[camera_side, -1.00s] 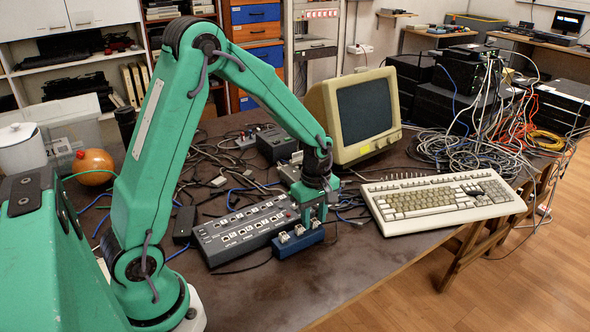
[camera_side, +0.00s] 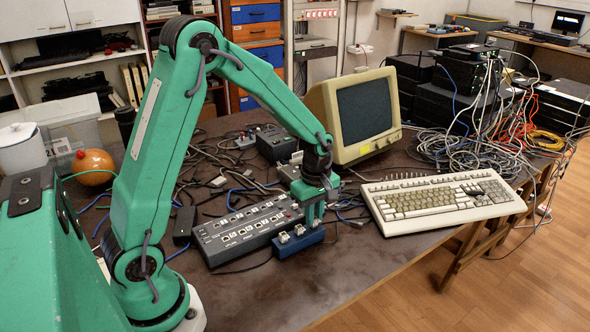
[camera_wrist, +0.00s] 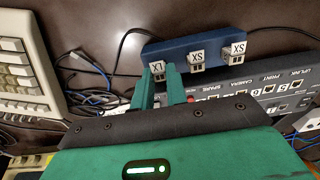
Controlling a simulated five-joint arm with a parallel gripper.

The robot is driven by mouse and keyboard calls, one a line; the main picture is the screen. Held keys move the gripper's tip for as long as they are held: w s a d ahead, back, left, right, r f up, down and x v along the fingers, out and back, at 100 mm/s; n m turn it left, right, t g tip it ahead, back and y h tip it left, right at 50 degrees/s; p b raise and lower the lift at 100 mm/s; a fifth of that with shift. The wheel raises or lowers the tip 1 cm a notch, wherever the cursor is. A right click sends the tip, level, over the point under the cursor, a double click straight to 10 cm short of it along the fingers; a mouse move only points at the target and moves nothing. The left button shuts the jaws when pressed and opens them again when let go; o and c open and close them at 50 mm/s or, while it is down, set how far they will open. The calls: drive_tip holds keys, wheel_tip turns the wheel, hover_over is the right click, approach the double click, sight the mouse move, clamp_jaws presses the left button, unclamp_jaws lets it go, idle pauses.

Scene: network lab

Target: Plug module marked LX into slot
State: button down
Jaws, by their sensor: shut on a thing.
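The module marked LX (camera_wrist: 157,68) is the leftmost of three small white modules in the blue holder (camera_wrist: 180,45) in the wrist view. My gripper (camera_wrist: 160,73) has its two green fingers on either side of it, shut on it. The LX module is still at the holder. In the side view my gripper (camera_side: 314,222) is down at the right end of the holder (camera_side: 300,246) and hides that module. The dark grey slot box (camera_side: 240,236), with labelled slots, lies just behind and left of the holder; it also shows in the wrist view (camera_wrist: 265,90).
Two SX modules (camera_wrist: 196,59) (camera_wrist: 239,51) stand in the holder beside the LX one. A beige keyboard (camera_side: 440,198) lies to the right, a monitor (camera_side: 362,115) behind. Loose cables (camera_side: 205,170) cover the table behind the slot box. The table front is clear.

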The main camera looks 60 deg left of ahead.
drive_tip(key=shift+r, duration=0.65)
drive_tip(key=shift+r, duration=0.7)
drive_tip(key=shift+r, duration=0.35)
drive_tip(key=shift+r, duration=0.35)
drive_tip(key=shift+r, duration=0.35)
drive_tip(key=shift+r, duration=0.3)
